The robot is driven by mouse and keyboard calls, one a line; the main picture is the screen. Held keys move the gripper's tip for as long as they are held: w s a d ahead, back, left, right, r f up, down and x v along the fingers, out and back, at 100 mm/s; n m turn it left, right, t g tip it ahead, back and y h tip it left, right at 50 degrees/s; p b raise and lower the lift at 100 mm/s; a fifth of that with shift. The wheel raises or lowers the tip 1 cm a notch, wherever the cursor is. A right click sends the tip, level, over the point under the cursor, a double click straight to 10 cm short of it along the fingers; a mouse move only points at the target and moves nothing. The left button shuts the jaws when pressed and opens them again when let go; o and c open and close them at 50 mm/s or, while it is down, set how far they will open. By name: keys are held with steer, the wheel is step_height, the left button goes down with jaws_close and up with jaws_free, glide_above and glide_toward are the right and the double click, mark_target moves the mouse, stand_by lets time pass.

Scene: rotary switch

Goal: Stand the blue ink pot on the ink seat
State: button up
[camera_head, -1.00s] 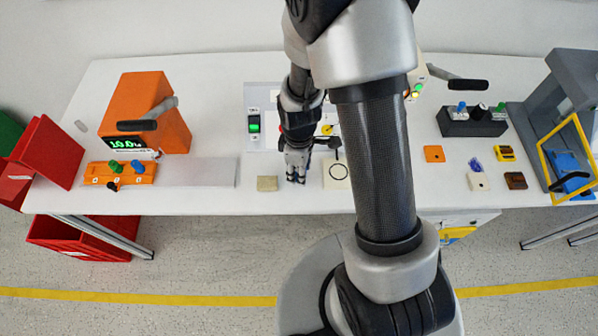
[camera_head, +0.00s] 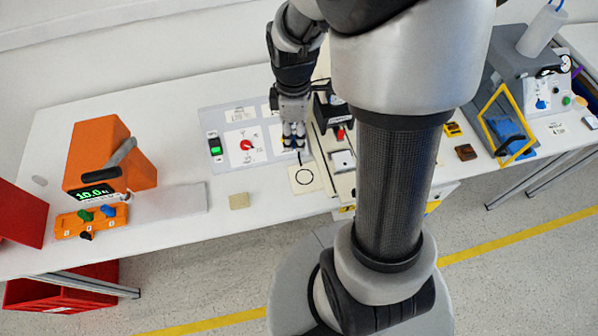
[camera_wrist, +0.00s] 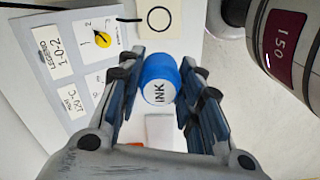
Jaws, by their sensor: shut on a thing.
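The blue ink pot (camera_wrist: 158,78), with a white lid or face marked INK, is between the fingers of my gripper (camera_wrist: 163,92) in the wrist view. The fingers are shut on its sides. In the head view my gripper (camera_head: 293,143) is just behind a pale square plate with a black ring (camera_head: 303,178). The plate also shows in the wrist view (camera_wrist: 157,17), beyond the pot and apart from it. I see no label naming the ink seat, so I cannot tell if this plate is it. The pot is not clearly visible in the head view.
A panel with a red dial (camera_head: 246,145) and a green-lit switch (camera_head: 214,148) is left of my gripper. A tan block (camera_head: 239,201) lies left of the ring plate. An orange machine (camera_head: 108,155) stands farther left. My arm hides part of the table's right.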

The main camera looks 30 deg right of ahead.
steer(key=d, duration=0.3)
steer(key=b, duration=0.5)
glide_above(305, 177)
step_height(305, 177, down, 14)
steer(key=shift+f, duration=0.15)
steer(key=shift+f+b, duration=1.05)
steer(key=shift+f, duration=1.55)
steer(key=shift+f, duration=0.1)
steer(key=o, duration=1.1)
